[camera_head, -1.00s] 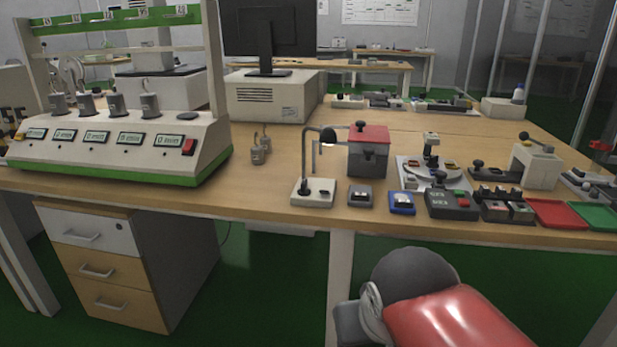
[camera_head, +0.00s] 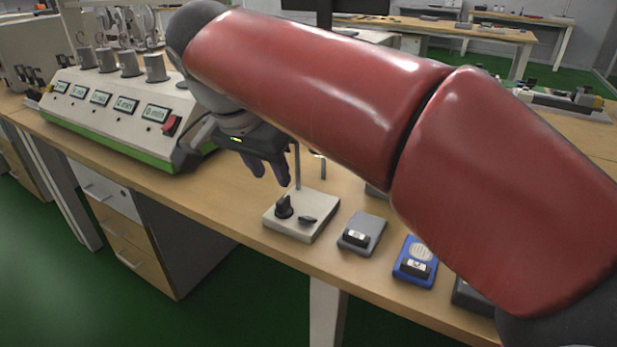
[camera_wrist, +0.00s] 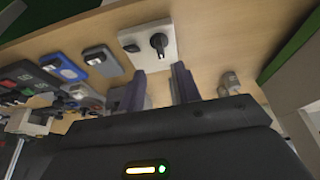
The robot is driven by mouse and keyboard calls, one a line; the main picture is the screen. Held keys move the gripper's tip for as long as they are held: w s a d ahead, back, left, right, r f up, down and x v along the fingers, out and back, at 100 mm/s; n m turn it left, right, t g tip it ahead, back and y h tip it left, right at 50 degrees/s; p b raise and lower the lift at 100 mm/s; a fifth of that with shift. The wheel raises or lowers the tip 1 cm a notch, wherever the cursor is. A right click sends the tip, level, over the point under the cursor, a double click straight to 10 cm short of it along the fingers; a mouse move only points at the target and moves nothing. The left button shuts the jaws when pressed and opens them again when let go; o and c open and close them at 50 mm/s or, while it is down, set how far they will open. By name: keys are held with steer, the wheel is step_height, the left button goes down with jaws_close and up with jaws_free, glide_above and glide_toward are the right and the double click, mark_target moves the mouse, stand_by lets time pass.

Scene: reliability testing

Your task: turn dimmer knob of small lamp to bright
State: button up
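The small lamp has a white square base (camera_head: 318,208) near the table's front edge, with a thin post rising behind. A tall black knob (camera_head: 284,207) and a smaller flat dark control (camera_head: 307,220) sit on the base. My gripper (camera_head: 269,178) is above and behind the base, fingers pointing down, empty and apart from the knob. In the wrist view, the knob (camera_wrist: 159,43) lies beyond the two spread purple-grey fingers (camera_wrist: 160,80). The lamp's head is hidden behind my red arm in the head view.
A grey device (camera_head: 361,234) and a blue device (camera_head: 415,262) stand right of the lamp. The large white-green instrument (camera_head: 110,115) stands to the left. My arm covers much of the table's right side. Bare wood lies between the instrument and the lamp.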

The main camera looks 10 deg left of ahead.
mark_target(283, 199)
steer(key=x, duration=0.7)
steer(key=shift+w+a+f, duration=0.1)
steer(key=shift+f, duration=0.15)
steer(key=shift+c, duration=0.3)
jaws_close()
